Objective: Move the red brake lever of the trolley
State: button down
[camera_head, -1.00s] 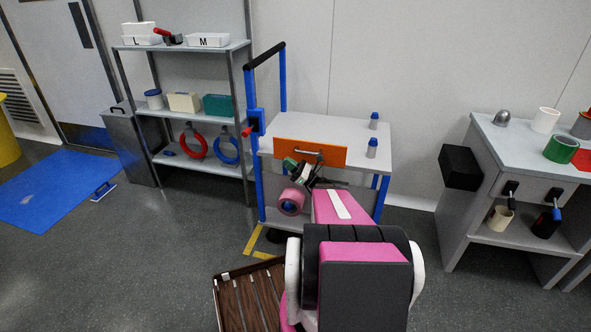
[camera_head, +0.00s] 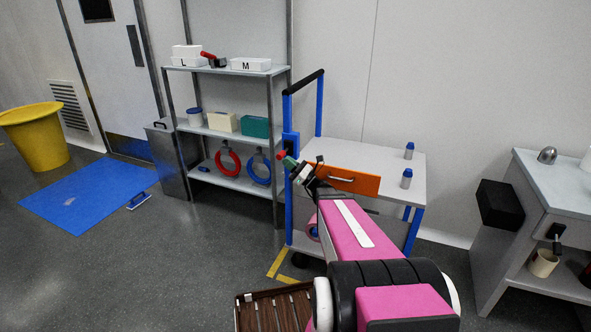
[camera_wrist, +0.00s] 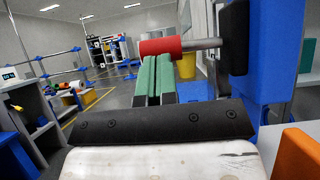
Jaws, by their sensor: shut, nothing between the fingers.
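In the wrist view the lever's red grip (camera_wrist: 160,46) sits on a grey rod, which runs right to a black block on the blue post (camera_wrist: 275,50). My gripper (camera_head: 287,161) is at the lever, its green fingers shut with nothing between them. In the wrist view the fingertips (camera_wrist: 157,60) are right at the red grip's lower edge; I cannot tell whether they touch it.
A shelf rack (camera_head: 228,132) with boxes and rings stands behind on the left. A wooden slatted tray (camera_head: 272,312) is at the bottom.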

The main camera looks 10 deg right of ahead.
jog(key=shift+w+a+r, duration=0.1)
jog(key=shift+a+r, duration=0.05)
jog(key=shift+r+m+t+h, duration=0.3)
jog(key=shift+m+t+h, duration=0.15)
jog(key=shift+m, duration=0.35)
jog(key=shift+r+m+t+h, duration=1.2)
jog(key=shift+r+m, duration=0.6)
jog(key=shift+m, duration=0.3)
